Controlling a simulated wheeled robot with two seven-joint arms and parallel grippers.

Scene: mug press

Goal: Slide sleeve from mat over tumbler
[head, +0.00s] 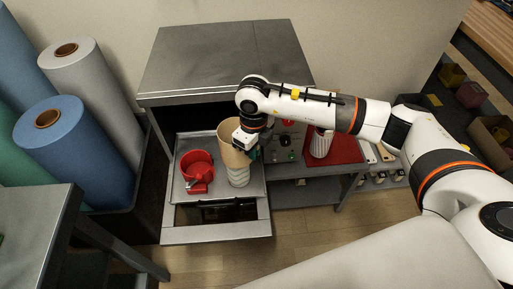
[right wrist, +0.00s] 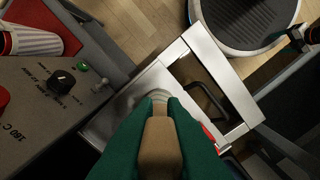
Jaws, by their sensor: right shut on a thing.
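My right gripper (head: 246,147) has green fingers and is shut on a tan sleeve (head: 228,133). The sleeve is held roughly upright over the drawer tray, its wide end up. In the right wrist view the green fingers pinch the sleeve (right wrist: 161,145) from both sides. The pale ribbed tumbler (head: 238,177) stands on the grey tray, its lower part showing directly beneath the sleeve. The sleeve hides the tumbler's upper part; I cannot tell how far it is around it. A red mat (head: 347,149) lies to the right. My left gripper is not in view.
Fabric rolls (head: 65,140) stand at the left.

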